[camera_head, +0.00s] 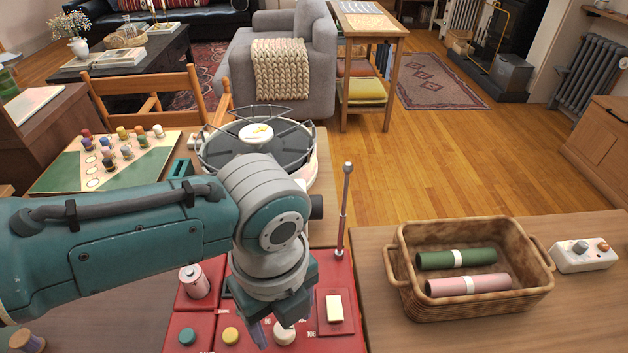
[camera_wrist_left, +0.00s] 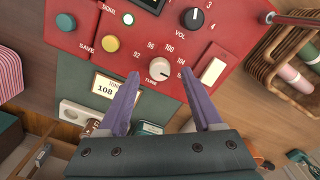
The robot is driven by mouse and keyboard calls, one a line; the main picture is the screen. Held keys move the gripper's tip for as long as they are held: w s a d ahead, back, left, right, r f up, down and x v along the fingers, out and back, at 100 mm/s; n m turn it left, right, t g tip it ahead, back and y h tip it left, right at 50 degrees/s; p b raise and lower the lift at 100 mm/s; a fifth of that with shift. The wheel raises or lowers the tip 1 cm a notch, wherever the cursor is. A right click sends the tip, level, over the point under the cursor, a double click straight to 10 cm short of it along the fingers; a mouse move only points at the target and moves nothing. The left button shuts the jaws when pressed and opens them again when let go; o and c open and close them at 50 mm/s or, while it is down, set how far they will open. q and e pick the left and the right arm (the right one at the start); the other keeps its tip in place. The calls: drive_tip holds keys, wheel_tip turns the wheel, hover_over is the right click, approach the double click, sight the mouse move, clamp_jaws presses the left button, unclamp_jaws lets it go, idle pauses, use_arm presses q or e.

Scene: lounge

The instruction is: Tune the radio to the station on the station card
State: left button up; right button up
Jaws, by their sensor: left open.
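The red radio (camera_head: 320,262) lies on the table in front of me, partly hidden by my left arm. Its cream tuning knob (camera_wrist_left: 157,70), marked TUNE, is ringed by station numbers including 92, 96, 100 and 104. It also shows in the head view (camera_head: 284,335). Its pointer direction is unclear. A station card (camera_wrist_left: 103,88) reading 108 lies beside the radio in the wrist view. My left gripper (camera_wrist_left: 161,98) is open, its purple fingers to either side just short of the knob; no contact is visible. In the head view its fingers (camera_head: 268,334) are mostly hidden. My right gripper is out of view.
The radio also has a black VOL knob (camera_wrist_left: 195,18), a cream switch (camera_wrist_left: 213,70), teal and yellow buttons (camera_wrist_left: 110,43) and an upright antenna (camera_head: 343,215). A wicker basket (camera_head: 476,304) with two rolls stands right. A game board (camera_head: 60,172) and round wire-rimmed rack (camera_head: 222,160) lie behind.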

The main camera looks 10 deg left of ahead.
use_arm(q)
wheel_tip(320, 180, up, 8)
drive_tip(key=p, duration=0.2)
idle(0.3)
drive_tip(key=s+d+r+n+t+h, duration=0.1)
drive_tip(key=s+d+r+n+h, duration=0.2)
drive_tip(key=s+n, duration=0.45)
drive_tip(key=s+a+r+n+t+y, duration=0.1)
drive_tip(key=s+a+r+n, duration=0.15)
drive_tip(key=a+n, duration=0.45)
drive_tip(key=s+a+r+n+t+y, duration=0.25)
drive_tip(key=a+n, duration=0.35)
drive_tip(key=n, duration=0.4)
wheel_tip(320, 180, up, 38)
drive_tip(key=p, duration=3.8)
drive_tip(key=shift+d+g+h, duration=0.3)
drive_tip(key=shift+g+h, duration=0.05)
drive_tip(key=shift+g, duration=0.1)
